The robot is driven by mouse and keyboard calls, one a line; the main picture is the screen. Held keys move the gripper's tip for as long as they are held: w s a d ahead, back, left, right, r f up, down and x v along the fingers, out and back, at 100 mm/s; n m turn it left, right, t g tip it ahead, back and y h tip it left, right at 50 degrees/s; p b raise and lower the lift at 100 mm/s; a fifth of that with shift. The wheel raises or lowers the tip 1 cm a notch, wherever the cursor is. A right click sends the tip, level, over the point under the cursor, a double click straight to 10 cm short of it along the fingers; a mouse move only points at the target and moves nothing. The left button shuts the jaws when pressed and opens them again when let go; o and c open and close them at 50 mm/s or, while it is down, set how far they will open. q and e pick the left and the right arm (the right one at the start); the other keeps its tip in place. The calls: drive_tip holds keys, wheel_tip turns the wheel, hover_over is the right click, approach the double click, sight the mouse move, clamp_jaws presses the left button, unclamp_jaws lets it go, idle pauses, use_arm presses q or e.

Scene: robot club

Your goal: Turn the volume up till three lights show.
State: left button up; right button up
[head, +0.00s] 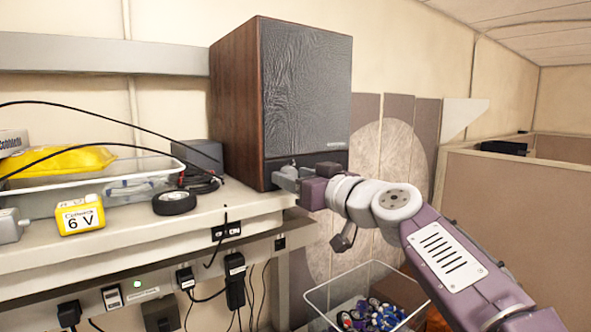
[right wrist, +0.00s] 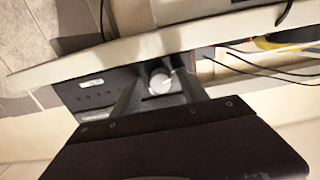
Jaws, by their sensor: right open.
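The speaker (head: 305,85), with a wood side and dark grille, stands on the shelf. Its lower front panel shows in the right wrist view (right wrist: 100,95), with a pale round volume knob (right wrist: 160,80). A row of small dark dots (right wrist: 90,97) sits left of the knob; I see none lit. My right gripper (head: 284,178) is at the speaker's lower front. In the right wrist view its two fingers (right wrist: 161,86) are open, one on each side of the knob; I cannot tell whether they touch it. The knob is hidden in the head view. My left gripper is not in view.
The shelf (head: 240,205) also holds a yellow 6 V battery (head: 80,217), a black wheel (head: 174,203) and a clear tray (head: 30,197) with a yellow bag. Below are a power strip (head: 100,300) with cables and a clear bin (head: 320,300) of parts.

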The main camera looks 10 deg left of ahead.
drive_tip(key=shift+s+d, duration=0.1)
drive_tip(key=shift+c, duration=0.5)
clamp_jaws()
drive_tip(key=m, duration=1.3)
drive_tip(key=shift+s+r, duration=0.1)
drive_tip(key=m, duration=0.4)
drive_tip(key=shift+m, duration=0.4)
